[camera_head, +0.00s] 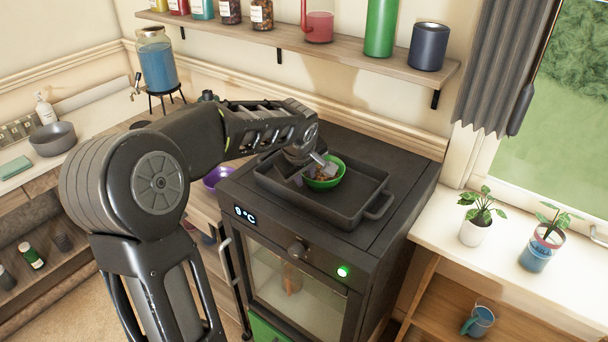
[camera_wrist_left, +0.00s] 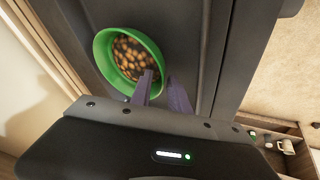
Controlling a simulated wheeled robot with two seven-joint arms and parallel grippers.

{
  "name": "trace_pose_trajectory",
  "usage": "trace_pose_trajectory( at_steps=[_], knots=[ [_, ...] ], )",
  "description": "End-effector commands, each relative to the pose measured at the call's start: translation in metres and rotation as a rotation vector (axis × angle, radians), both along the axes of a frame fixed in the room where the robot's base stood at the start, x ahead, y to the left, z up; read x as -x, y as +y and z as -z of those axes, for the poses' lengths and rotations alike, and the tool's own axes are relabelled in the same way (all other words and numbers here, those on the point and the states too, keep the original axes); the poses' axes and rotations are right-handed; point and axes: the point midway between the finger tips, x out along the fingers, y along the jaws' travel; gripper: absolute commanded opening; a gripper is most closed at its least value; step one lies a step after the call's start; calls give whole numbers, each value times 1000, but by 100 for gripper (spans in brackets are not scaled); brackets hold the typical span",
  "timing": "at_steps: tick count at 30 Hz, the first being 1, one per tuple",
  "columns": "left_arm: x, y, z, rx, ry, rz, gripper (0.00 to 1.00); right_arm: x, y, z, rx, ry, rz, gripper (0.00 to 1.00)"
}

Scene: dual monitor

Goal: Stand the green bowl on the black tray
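The tray sits on the dark oven top; both also show in the left wrist view, the bowl (camera_wrist_left: 103,52) and the tray (camera_wrist_left: 185,35). My left gripper (camera_head: 322,163) is at the bowl's rim. In the left wrist view its fingers (camera_wrist_left: 160,82) stand slightly apart, one over the bowl's inside and one outside the rim. Contact with the rim is unclear. My right gripper is not in view.
The dark oven (camera_head: 300,270) carries the tray. A purple bowl (camera_head: 213,179) sits left of it, partly behind my arm. A shelf (camera_head: 330,52) with jars and bottles hangs above. Potted plants (camera_head: 474,232) stand on the sill at right. The tray's right part is clear.

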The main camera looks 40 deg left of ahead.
Motion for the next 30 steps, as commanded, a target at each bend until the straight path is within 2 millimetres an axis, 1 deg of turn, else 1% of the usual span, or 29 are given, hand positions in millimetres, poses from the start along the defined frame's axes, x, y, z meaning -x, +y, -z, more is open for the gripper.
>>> trace_pose_trajectory(
  at_steps=[8, 12, 14, 17, 20, 27, 30],
  knots=[
    [0, 0, 0, 0, 0, 0, 27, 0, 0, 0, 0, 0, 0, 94],
    [0, 0, -4, 0, 0, 0, 27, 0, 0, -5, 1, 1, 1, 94],
    [1, -1, -6, 0, -2, 0, 27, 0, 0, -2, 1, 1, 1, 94],
    [7, -4, -17, -2, -4, 0, 27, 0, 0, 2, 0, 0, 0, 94],
    [14, -8, -33, -2, -6, -1, 27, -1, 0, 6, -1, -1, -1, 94],
    [36, -20, -78, -1, -6, 0, 27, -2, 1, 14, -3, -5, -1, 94],
    [43, -25, -93, 0, -3, 0, 27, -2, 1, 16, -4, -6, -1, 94]
  ],
)
